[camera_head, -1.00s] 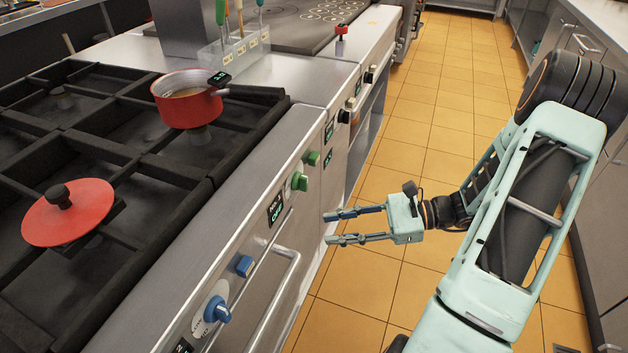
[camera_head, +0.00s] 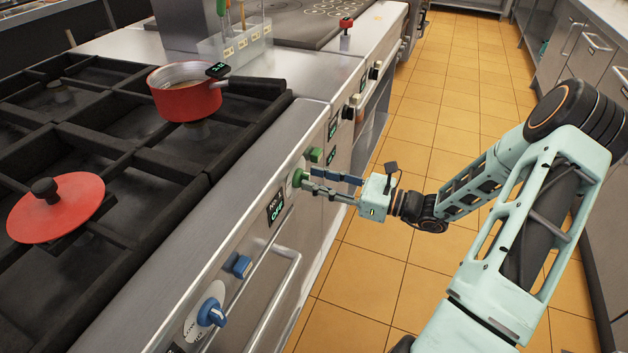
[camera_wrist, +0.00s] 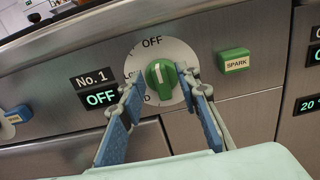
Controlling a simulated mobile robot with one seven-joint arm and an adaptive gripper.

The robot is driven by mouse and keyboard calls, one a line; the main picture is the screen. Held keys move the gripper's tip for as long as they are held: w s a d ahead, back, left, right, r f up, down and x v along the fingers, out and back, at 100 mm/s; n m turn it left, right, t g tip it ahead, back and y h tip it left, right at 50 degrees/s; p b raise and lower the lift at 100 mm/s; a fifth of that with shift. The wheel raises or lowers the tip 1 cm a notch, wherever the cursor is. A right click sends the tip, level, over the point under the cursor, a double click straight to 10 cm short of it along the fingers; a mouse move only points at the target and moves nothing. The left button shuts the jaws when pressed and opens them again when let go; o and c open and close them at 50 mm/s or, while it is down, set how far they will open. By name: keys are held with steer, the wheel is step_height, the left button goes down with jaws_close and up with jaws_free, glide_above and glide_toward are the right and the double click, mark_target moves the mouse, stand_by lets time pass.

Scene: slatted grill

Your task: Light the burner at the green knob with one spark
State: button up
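The green knob (camera_wrist: 161,76) sits on a round white dial (camera_wrist: 150,55) on the grill's front panel. Its white line points up toward the OFF mark. The display (camera_wrist: 100,98) beside it reads No. 1 OFF. The green SPARK button (camera_wrist: 234,62) is to the right of the knob. It also shows in the head view (camera_head: 315,155). My gripper (camera_wrist: 162,90) is open, with one finger on each side of the green knob. The fingertips are close to the knob; I cannot tell whether they touch it. In the head view my gripper (camera_head: 308,180) reaches the panel from the right.
A red pot (camera_head: 188,98) stands on the black grates at the back. A red lid (camera_head: 56,208) lies on the grate at left. A blue knob (camera_head: 211,312) and blue button (camera_head: 242,266) are nearer on the panel, above a door handle (camera_head: 275,300). The tiled floor is clear.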

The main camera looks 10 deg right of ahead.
steer(key=shift+w+a, duration=0.35)
steer(key=shift+a, duration=0.1)
jaws_close()
steer(key=shift+s+a+f+n+b, duration=0.1)
steer(key=shift+n+b, duration=0.3)
steer(key=shift+n, duration=0.9)
steer(key=shift+s+a+f+n+b, duration=0.15)
steer(key=shift+n+b, duration=0.2)
steer(key=shift+n, duration=0.95)
steer(key=shift+s+d+r+n+b, duration=0.1)
steer(key=shift+n+b, duration=0.3)
steer(key=shift+n, duration=0.9)
